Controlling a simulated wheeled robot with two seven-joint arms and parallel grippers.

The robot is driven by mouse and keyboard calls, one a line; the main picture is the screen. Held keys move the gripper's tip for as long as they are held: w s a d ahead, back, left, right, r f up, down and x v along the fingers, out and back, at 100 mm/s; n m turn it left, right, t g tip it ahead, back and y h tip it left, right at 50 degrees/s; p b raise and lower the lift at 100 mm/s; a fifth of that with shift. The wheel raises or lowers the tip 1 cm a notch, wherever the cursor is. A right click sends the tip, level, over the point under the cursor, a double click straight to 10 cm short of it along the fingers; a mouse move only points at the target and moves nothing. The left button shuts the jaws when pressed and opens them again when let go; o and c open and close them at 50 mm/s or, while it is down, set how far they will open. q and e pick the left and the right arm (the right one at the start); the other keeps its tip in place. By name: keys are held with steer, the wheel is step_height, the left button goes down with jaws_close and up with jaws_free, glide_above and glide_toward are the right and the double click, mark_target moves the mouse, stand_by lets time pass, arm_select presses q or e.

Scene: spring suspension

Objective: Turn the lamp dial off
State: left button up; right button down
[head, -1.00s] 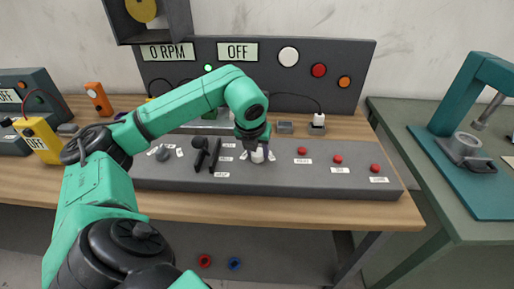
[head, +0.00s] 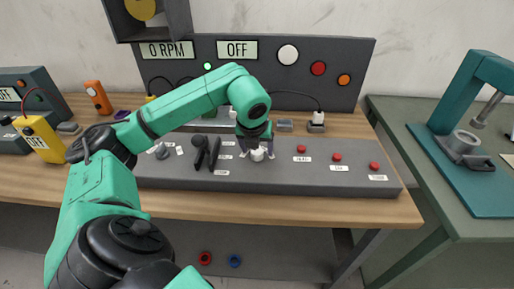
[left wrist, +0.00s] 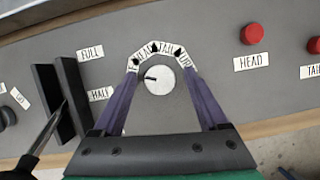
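The lamp dial (head: 257,155) is a small white round knob on the sloped grey control panel. In the left wrist view the dial (left wrist: 159,80) has a dark pointer mark at its left side. An arc of labels stands around its far side; HEAD and TAIL can be read, and the leftmost label is partly covered by a finger. My left gripper (head: 257,151) is above the dial. In the left wrist view its purple fingers (left wrist: 158,62) are spread to either side of the dial, with visible gaps. My right gripper is not in view.
Two black levers (head: 207,154) stand left of the dial, near FULL and HALF labels. Red buttons (head: 337,157) are to its right. The back panel has an OFF display (head: 237,49) and a 0 RPM display (head: 167,52). A green press (head: 465,130) stands on the right table.

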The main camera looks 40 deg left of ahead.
arm_select(q)
steer(key=p+v, duration=0.2)
steer(key=v, duration=1.2)
steer(key=shift+r, duration=0.3)
